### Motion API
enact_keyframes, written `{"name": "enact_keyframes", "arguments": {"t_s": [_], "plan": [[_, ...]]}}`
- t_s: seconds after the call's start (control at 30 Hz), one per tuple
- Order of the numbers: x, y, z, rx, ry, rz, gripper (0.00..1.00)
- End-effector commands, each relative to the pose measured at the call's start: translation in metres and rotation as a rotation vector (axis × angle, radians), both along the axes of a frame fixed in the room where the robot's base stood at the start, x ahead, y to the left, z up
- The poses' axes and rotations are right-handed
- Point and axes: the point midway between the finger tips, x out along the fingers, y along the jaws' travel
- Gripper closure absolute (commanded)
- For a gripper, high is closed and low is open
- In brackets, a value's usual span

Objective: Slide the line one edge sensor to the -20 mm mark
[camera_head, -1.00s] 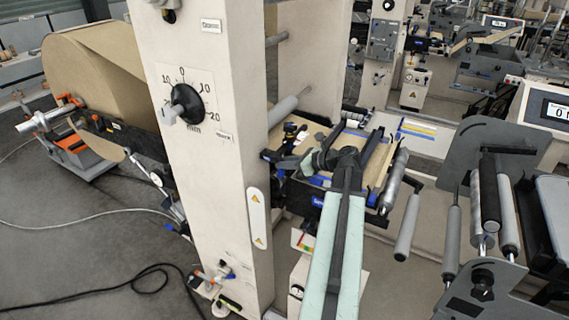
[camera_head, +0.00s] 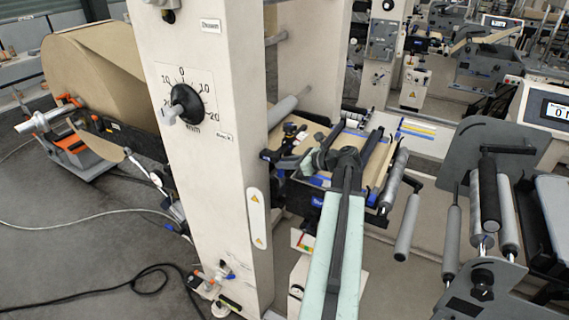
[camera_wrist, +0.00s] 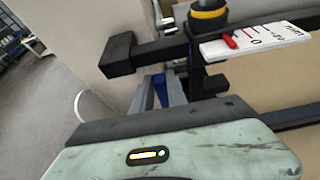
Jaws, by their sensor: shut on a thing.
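The line one edge sensor shows in the wrist view as a black bracket (camera_wrist: 150,52) with a blue part (camera_wrist: 160,82). My gripper (camera_wrist: 161,92) is shut on the blue part below the bracket; the exact contact is partly hidden. A white scale plate (camera_wrist: 262,40) is to the right, with a red pointer (camera_wrist: 230,41) near its 0 label; a 20 label is farther right. The exact reading is hard to tell. In the head view my gripper (camera_head: 278,161) reaches left to the web frame beside the pale column, and the sensor is too small to make out.
A yellow-and-black knob (camera_wrist: 208,12) stands above the bracket. The pale column (camera_head: 235,230) with a black dial (camera_head: 186,104) is close to my gripper's left. Brown web (camera_head: 376,165) and rollers (camera_head: 408,225) lie to the right. A cable (camera_head: 140,275) lies on the floor.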

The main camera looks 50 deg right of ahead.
Motion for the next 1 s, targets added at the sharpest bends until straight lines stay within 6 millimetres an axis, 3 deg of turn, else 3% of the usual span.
{"name": "enact_keyframes", "arguments": {"t_s": [0.27,0.3,0.37,0.7,1.0], "plan": [[0.0,-0.002,0.0,0.0,0.0,-0.001,1.0],[0.0,-0.002,0.0,0.0,0.0,-0.001,0.74],[0.0,-0.002,0.0,0.0,0.0,-0.001,0.6],[-0.003,-0.003,0.002,0.001,0.0,-0.001,0.6],[-0.052,-0.014,0.026,0.001,0.0,-0.003,0.6]]}}
